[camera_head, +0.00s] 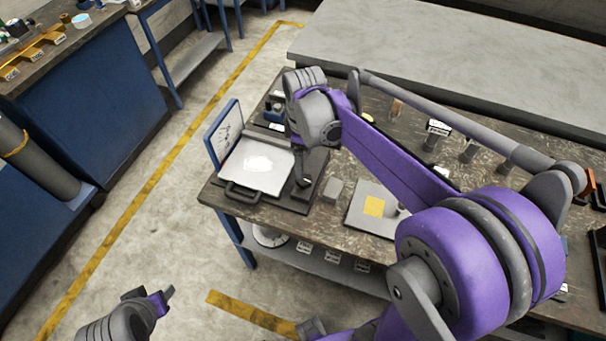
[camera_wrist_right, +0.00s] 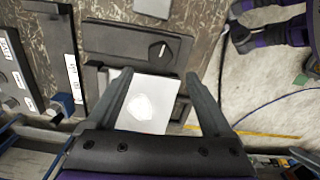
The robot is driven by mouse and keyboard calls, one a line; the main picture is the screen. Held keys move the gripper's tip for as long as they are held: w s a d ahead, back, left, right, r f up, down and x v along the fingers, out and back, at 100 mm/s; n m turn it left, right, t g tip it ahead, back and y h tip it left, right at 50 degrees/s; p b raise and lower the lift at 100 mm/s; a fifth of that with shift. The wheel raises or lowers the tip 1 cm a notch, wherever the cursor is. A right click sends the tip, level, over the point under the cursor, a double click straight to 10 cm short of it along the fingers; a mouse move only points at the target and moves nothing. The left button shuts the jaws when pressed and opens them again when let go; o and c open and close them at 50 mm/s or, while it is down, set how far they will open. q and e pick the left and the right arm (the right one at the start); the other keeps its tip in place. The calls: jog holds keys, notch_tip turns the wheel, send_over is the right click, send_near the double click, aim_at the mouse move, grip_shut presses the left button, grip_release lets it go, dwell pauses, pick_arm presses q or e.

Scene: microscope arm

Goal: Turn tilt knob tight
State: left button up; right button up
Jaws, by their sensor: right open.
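A dark round knob with a pale pointer mark (camera_wrist_right: 160,50) sits on a dark flat plate (camera_wrist_right: 110,38) in the right wrist view; I take it for the tilt knob. In the head view the knob is hard to make out around the fingers. My right gripper (camera_head: 304,180) points down over the dark base beside the white panel. In the right wrist view its two fingers (camera_wrist_right: 158,76) are spread apart with nothing held, and the knob shows just beyond the tips. My left gripper (camera_head: 166,296) is low at the left, away from the bench; its jaws are too small to judge.
A white panel with a pale patch (camera_head: 258,165) lies next to an upright blue-framed board (camera_head: 222,134). A grey block (camera_head: 333,190) and a plate with a yellow square (camera_head: 374,206) stand right of the gripper. Several small items stand farther back. Floor left of the bench is clear.

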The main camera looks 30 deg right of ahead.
aim_at(304, 179)
notch_tip(304, 179, down, 9)
jog(key=shift+r+b, duration=0.2)
jog(key=shift+b, duration=0.1)
grip_shut()
dwell(0.4)
